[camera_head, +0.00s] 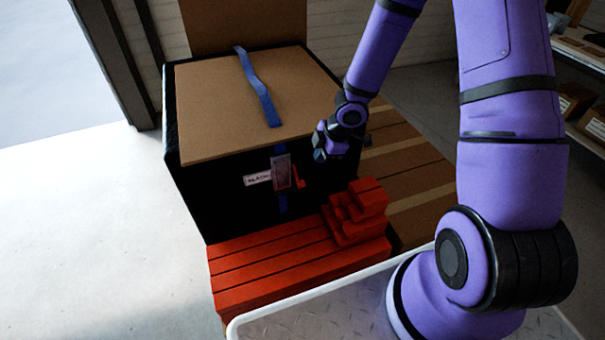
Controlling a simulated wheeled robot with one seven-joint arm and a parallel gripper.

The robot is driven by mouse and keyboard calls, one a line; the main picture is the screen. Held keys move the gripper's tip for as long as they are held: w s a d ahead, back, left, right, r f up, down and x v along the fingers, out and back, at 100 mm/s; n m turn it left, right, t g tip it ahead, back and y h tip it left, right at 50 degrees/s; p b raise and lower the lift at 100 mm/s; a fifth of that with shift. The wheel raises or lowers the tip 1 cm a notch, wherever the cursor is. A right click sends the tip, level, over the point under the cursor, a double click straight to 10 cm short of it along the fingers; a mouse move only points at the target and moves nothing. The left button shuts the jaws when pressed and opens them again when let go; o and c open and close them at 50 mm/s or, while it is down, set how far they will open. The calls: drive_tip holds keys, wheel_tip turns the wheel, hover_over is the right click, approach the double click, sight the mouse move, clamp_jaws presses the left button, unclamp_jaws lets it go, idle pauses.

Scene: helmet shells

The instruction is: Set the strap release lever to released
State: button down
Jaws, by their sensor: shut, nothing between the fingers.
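A red lever (299,181) sticks out at the right side of a grey strap buckle (281,172) on the front of a black box (225,205). A white label (257,180) left of the buckle seems to read "SLACK". A blue strap (257,88) lies over the box's brown lid (215,105), and short pieces of it show above and below the buckle. My gripper (320,156) is shut and empty, up and to the right of the lever and apart from it. Its fingertips are small and dark in this view.
A red slatted platform (265,268) with stacked red blocks (358,208) stands in front of the box, below the lever. Brown boxes with tan tape (405,165) lie to the right. A white-rimmed tray (330,300) is nearest. The floor at left (90,230) is clear.

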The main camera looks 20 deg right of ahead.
drive_tip(key=shift+s+x, duration=0.3)
drive_tip(key=shift+x, duration=1.2)
hover_over(303, 185)
drive_tip(key=s, duration=0.3)
wheel_tip(303, 185, down, 7)
drive_tip(key=shift+w+d+f, duration=0.2)
drive_tip(key=shift+w+f, duration=0.75)
drive_tip(key=shift+f, duration=0.3)
drive_tip(key=shift+w+f, duration=0.25)
drive_tip(key=shift+f, duration=0.15)
drive_tip(key=shift+w+f, duration=0.15)
drive_tip(key=shift+f, duration=0.6)
